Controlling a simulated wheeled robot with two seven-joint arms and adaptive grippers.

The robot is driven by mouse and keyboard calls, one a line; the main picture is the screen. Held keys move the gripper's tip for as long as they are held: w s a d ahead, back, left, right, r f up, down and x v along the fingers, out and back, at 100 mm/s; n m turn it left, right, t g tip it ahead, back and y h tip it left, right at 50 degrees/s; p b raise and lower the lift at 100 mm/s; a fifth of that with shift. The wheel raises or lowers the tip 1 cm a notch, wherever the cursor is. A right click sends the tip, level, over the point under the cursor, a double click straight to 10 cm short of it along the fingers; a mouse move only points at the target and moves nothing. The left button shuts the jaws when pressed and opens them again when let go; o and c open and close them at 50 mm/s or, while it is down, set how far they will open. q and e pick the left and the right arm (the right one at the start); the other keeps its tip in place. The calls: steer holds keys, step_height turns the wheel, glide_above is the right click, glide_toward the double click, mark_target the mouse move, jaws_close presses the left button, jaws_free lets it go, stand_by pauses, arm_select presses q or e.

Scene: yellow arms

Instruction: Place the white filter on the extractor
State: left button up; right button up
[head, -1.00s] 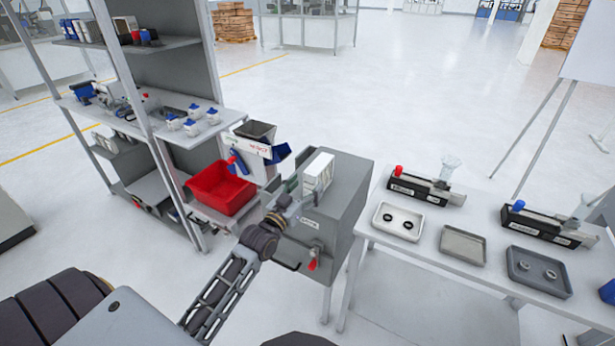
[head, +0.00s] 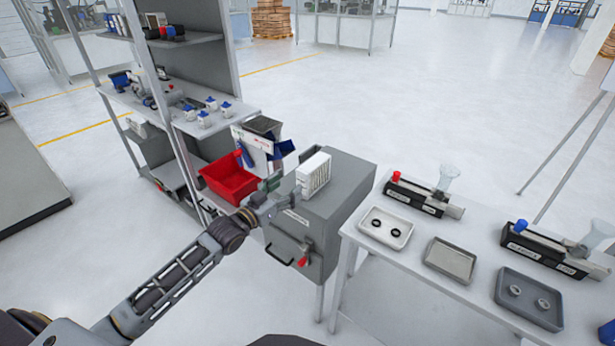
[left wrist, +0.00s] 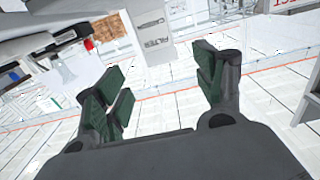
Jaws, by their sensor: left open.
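The white filter (head: 315,172) is a ribbed white block standing upright on top of the grey box-shaped extractor (head: 347,178). My left gripper (head: 270,184) is just left of the filter, near the extractor's upper left edge. It is open, and its green-padded fingers (left wrist: 162,75) are spread with nothing between them. The filter appears clear of the fingers. My right gripper is not in view.
A red bin (head: 228,180) and a shelf rack (head: 185,115) stand left of the extractor. A white table (head: 400,265) with trays and black dispensers is on the right. The extractor's front has a black handle and a red-tipped lever (head: 303,261). Open floor lies behind.

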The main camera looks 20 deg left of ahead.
mark_target(301, 176)
arm_select(q)
steer(key=shift+a, duration=0.1)
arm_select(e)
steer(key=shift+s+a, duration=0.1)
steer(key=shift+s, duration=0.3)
arm_select(q)
steer(key=shift+w, duration=0.1)
steer(key=shift+x, duration=3.8)
steer(key=shift+w, duration=0.3)
steer(key=shift+f, duration=0.1)
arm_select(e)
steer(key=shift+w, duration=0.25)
